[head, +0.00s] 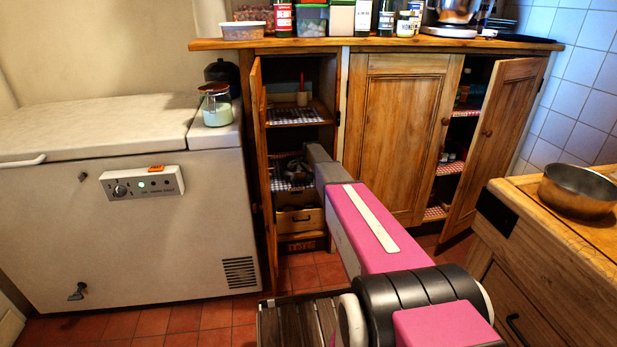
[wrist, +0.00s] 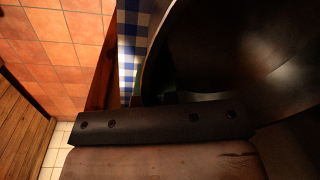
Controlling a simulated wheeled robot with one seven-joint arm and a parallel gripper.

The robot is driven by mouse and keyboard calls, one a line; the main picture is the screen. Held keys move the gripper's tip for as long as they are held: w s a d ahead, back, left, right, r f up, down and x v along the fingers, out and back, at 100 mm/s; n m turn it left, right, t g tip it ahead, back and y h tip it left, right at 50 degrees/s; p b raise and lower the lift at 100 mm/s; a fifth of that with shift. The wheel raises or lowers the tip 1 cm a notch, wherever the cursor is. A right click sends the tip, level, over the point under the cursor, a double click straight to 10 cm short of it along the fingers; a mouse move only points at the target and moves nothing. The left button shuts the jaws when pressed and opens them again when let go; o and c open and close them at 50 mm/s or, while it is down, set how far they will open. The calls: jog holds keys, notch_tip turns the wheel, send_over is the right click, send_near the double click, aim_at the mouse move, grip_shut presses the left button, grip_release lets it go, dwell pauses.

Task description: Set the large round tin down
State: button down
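A large dark round thing with a curved rim (wrist: 225,50), which I take to be the large round tin, fills the upper right of the wrist view, very close to the camera. It is beside a blue-and-white checked shelf cover (wrist: 131,50); whether it rests on the shelf is unclear. My arm reaches into the open left cupboard in the head view, where a dark shape shows at its end on the middle level. My gripper's fingers cannot be made out, so I cannot tell whether they hold the tin. A dark bar with bolts (wrist: 150,124) crosses the wrist view.
The left cupboard door (head: 262,175) stands open close to my arm. An upper shelf (head: 297,116) is above, and a wooden drawer or box (head: 299,220) is below. A white chest freezer (head: 130,235) is left; a wooden counter with a pan (head: 578,190) is right.

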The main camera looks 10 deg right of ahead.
jog(key=shift+f, duration=0.45)
jog(key=c, duration=1.3)
grip_release()
jog(key=shift+o, duration=0.2)
